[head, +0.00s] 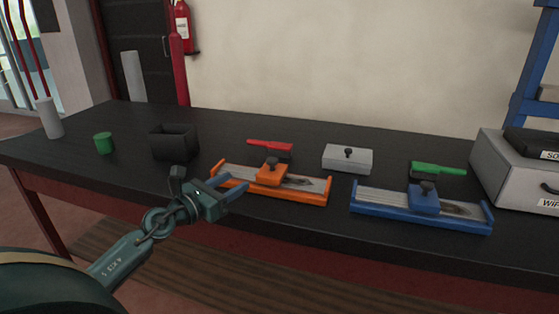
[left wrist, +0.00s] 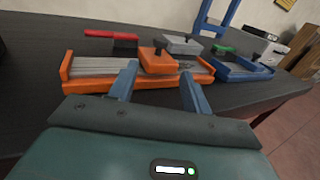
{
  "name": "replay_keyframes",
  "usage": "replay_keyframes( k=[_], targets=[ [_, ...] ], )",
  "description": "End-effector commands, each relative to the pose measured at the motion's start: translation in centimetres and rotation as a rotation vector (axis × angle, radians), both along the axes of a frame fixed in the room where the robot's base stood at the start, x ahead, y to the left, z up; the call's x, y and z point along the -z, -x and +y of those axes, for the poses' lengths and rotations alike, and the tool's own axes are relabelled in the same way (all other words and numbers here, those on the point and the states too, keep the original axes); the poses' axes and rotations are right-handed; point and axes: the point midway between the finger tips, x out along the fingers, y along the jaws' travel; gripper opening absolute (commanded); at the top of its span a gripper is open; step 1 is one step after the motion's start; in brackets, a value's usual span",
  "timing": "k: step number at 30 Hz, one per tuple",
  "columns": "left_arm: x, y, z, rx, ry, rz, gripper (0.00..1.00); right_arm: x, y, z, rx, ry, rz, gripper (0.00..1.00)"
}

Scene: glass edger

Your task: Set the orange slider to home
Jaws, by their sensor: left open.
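The orange slider (head: 271,172) is a block with a dark knob on an orange-ended rail base (head: 285,196) on the black table. It stands near the middle of the rail, with bare grey track on both sides. In the left wrist view the slider (left wrist: 157,61) shows ahead between my fingers, with the orange base (left wrist: 66,68) reaching out to the left. My left gripper (head: 232,190) is open and empty, at the near left end of the orange base, apart from the slider. Any label marking home cannot be made out. My right gripper is not in view.
A blue slider (head: 424,198) on a blue base stands to the right. Behind are a red-handled brush (head: 270,147), a grey block (head: 347,158) and a green-handled brush (head: 438,168). A black bin (head: 174,143) and green cylinder (head: 104,143) stand left. The table's front strip is clear.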

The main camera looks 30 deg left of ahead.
Motion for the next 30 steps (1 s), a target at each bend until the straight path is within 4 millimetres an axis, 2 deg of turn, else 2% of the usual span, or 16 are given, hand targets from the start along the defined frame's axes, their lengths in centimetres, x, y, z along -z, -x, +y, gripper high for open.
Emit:
replay_keyframes(
  k=[5,13,21,30],
  targets=[
    [-0.3,-1.7,-0.2,-0.001,0.0,-0.003,0.49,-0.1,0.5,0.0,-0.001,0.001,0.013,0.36],
    [-0.2,-6.1,-0.9,-0.002,0.005,-0.003,0.49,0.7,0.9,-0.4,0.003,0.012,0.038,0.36],
    [-0.1,-10.4,-1.7,-0.001,0.005,-0.003,0.49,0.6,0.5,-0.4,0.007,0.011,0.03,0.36],
    [0.0,-12.7,-2.1,-0.001,0.004,0.0,0.49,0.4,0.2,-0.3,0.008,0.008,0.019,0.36]
  ],
)
